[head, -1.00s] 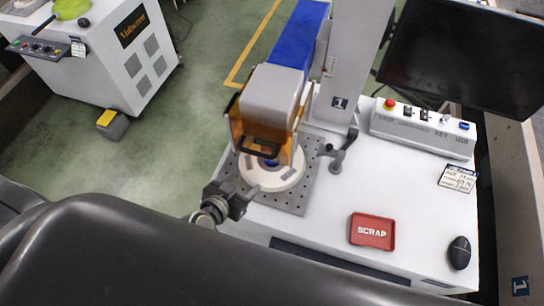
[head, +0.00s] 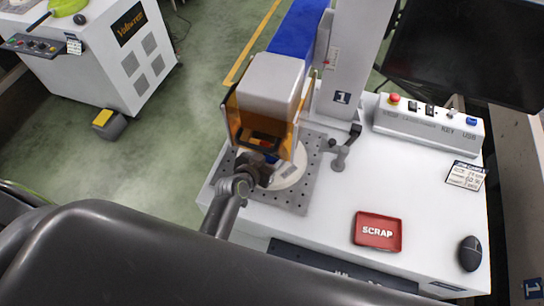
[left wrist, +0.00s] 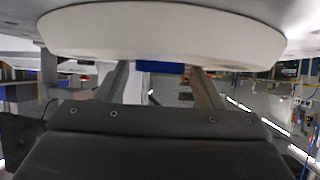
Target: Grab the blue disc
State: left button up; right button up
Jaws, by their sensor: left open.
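The blue disc (head: 271,158) shows only as a small blue patch on the white round plate (head: 291,175), under the orange-shielded machine head. My left gripper (head: 262,165) reaches over the plate's left side, close to the disc, and covers part of it. In the left wrist view a blue edge (left wrist: 165,67) shows between my two open fingers, at the rim of the white plate (left wrist: 165,30). I cannot tell whether the fingers touch it. My right gripper is not in view.
The grey machine head (head: 270,80) with its orange shield (head: 234,112) hangs close above my left gripper. A perforated metal plate (head: 298,200) lies under the round plate. A small clamp-like post (head: 343,155) stands to the right. A red SCRAP tray (head: 378,232) and mouse (head: 470,253) lie further right.

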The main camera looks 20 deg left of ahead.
pick_arm(q)
jog(key=shift+w+f, duration=0.3)
jog(key=shift+w, duration=0.2)
jog(key=c, duration=0.8)
jog(key=shift+r, duration=0.15)
